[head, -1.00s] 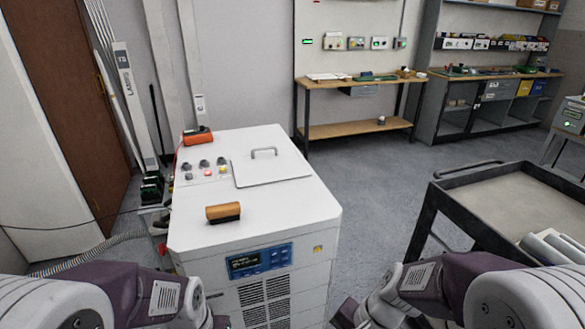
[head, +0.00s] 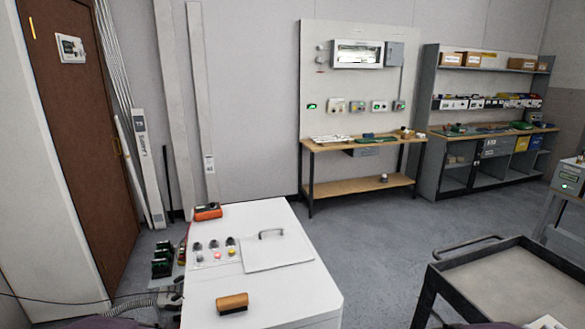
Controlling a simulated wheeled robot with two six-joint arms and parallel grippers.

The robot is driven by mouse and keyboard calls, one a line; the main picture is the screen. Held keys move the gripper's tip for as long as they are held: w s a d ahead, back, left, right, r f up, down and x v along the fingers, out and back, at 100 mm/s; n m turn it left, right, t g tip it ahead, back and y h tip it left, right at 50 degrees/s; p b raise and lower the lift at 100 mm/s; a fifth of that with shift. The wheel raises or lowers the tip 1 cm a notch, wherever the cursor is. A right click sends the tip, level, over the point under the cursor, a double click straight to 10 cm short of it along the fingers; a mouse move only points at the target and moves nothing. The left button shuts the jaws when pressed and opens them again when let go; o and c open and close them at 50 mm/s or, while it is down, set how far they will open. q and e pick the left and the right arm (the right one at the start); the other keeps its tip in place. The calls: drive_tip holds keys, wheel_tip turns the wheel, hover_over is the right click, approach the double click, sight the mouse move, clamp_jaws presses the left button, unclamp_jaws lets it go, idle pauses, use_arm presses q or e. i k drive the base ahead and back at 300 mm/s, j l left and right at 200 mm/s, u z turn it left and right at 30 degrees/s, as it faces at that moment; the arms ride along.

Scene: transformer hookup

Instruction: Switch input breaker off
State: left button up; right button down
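No part is clearly marked as the input breaker at this size. A white wall box with a clear window (head: 358,54) hangs high on the light back panel, with a row of small devices inside too small to read. A grey box (head: 394,54) is fixed beside it on the right. Below them is a row of small switch boxes (head: 357,106), and a green-lit display (head: 311,106) at their left. Several dark and green blocks (head: 162,259) stand left of the white cabinet; I cannot tell what they are. Neither gripper is in view.
A white cabinet (head: 290,295) in front carries a lidded plate, knobs, an orange meter (head: 208,212) and a wood-backed brush (head: 232,303). A dark-edged cart (head: 435,285) is at right. A workbench (head: 360,187) stands below the panel. Open floor lies between.

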sight(168, 307)
drive_tip(key=u, duration=1.1)
drive_tip(key=i, duration=0.45)
drive_tip(key=i+l+u, duration=0.1)
drive_tip(key=i, duration=0.3)
